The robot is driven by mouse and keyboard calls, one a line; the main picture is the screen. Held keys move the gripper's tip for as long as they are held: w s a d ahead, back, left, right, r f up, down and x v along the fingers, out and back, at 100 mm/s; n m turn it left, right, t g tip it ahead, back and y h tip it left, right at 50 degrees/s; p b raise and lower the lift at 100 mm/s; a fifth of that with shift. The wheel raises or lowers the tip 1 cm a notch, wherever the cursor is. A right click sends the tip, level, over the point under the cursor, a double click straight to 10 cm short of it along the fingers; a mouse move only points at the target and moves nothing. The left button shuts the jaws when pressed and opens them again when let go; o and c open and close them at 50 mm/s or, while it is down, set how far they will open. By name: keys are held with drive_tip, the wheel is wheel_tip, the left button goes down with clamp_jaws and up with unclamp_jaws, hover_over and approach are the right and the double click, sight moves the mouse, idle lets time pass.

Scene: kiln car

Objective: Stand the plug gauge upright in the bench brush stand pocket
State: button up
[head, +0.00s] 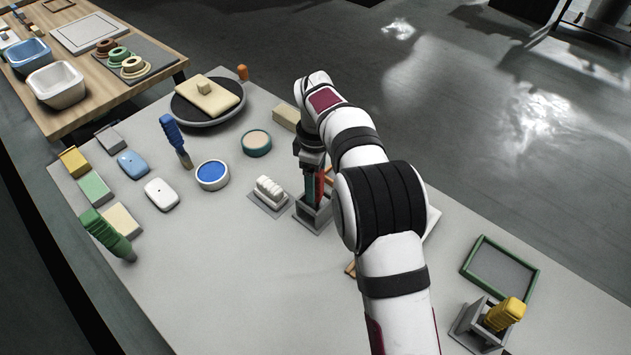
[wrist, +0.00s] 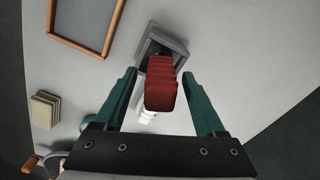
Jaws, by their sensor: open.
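A red ribbed-handled tool, which I take to be the plug gauge (wrist: 161,84), stands about upright with its lower end in a grey square pocket stand (wrist: 165,42). The same stand (head: 313,216) shows below my arm in the head view. My gripper (wrist: 163,92) is open, with a teal finger on each side of the red handle. A gap shows on both sides, so neither finger appears to touch it. In the head view my gripper (head: 313,188) partly hides the red handle. The tool's lower end is hidden inside the pocket.
A white ribbed block (head: 269,190) sits close left of the stand. A yellow-handled tool (head: 505,313) leans in another grey stand (head: 466,325). Blue (head: 172,133) and green (head: 104,232) handled tools are at left. A green-framed tray (head: 502,267) lies right. The front middle bench is clear.

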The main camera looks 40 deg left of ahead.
drive_tip(key=shift+r, duration=3.55)
wheel_tip(320, 180, up, 8)
drive_tip(key=shift+f, duration=0.25)
